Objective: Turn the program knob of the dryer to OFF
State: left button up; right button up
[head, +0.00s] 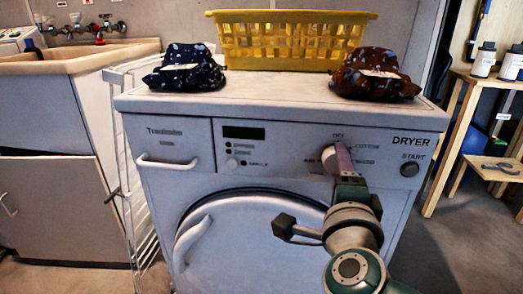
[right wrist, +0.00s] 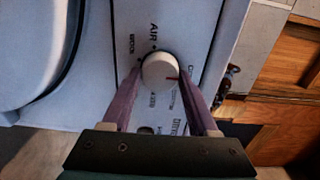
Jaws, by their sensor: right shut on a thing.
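The white dryer (head: 250,170) faces me, with DRYER printed at the right of its panel. Its round program knob (head: 328,158) is partly covered by my right gripper (head: 341,160). In the right wrist view the white knob (right wrist: 160,69) sits between the two purple fingers of my right gripper (right wrist: 162,84), which is shut on it. In the head view the OFF label is above the knob. My left gripper is not in view.
The START button (head: 410,169) is right of the knob. A yellow basket (head: 290,40) and two patterned cloth bundles, blue (head: 185,70) and brown (head: 375,75), sit on the dryer top. A wooden shelf (head: 455,130) stands at right, a sink cabinet (head: 60,120) at left.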

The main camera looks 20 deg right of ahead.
jog(key=o, duration=1.4)
jog(key=shift+c, duration=0.2)
jog(key=p+v, duration=0.2)
jog(key=v, duration=0.8)
